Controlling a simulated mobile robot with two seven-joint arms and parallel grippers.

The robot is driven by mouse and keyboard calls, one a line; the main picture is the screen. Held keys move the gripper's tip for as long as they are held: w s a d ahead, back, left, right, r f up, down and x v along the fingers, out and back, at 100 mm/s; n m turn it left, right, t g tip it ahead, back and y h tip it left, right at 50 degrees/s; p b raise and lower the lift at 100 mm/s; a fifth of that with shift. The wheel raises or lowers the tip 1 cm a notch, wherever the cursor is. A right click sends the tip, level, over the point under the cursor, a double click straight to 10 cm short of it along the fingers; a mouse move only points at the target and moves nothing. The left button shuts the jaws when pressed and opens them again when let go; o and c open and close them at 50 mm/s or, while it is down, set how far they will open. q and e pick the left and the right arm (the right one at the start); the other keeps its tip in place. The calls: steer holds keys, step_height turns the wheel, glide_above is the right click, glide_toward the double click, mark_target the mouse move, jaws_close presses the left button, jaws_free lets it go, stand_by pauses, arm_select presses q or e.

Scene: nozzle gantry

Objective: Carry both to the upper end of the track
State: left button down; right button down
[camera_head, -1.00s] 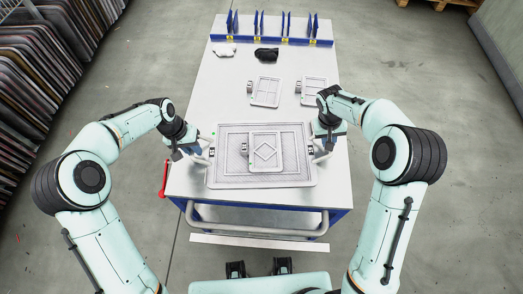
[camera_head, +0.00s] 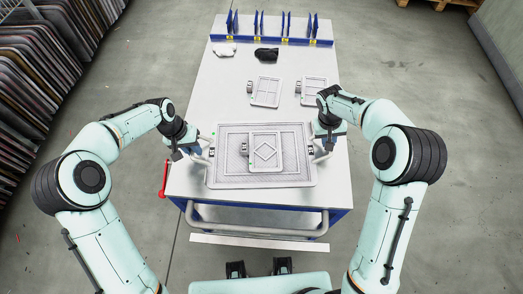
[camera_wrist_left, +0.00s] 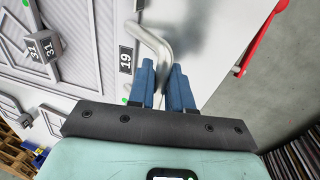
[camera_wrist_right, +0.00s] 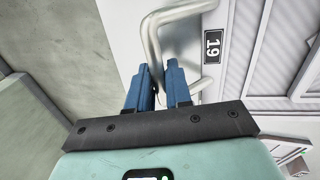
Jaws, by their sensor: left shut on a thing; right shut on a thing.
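A large grey framed panel (camera_head: 230,178) lies flat near the table's front edge, with a bent metal handle on each side. A smaller panel with a diamond pattern (camera_head: 265,166) lies on top of it. My left gripper (camera_head: 197,153) is shut on the left handle (camera_wrist_left: 152,38), beside a "19" label (camera_wrist_left: 125,60). My right gripper (camera_head: 324,148) is shut on the right handle (camera_wrist_right: 180,14), beside another "19" label (camera_wrist_right: 213,46). A block marked "31" (camera_wrist_left: 41,49) shows in the left wrist view. I cannot make out a track.
Two smaller panels (camera_head: 266,92) (camera_head: 313,90) lie farther back on the white table (camera_head: 220,95). A black cloth-like item (camera_head: 266,55) and a white one (camera_head: 224,51) lie near the blue rack (camera_head: 270,40) at the far end. A red handle (camera_head: 164,179) sticks out at the left.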

arm_select(q)
steer(key=shift+w+r, duration=0.2)
steer(key=shift+r, duration=0.05)
arm_select(e)
steer(key=shift+w+r, duration=0.15)
steer(key=shift+r, duration=0.1)
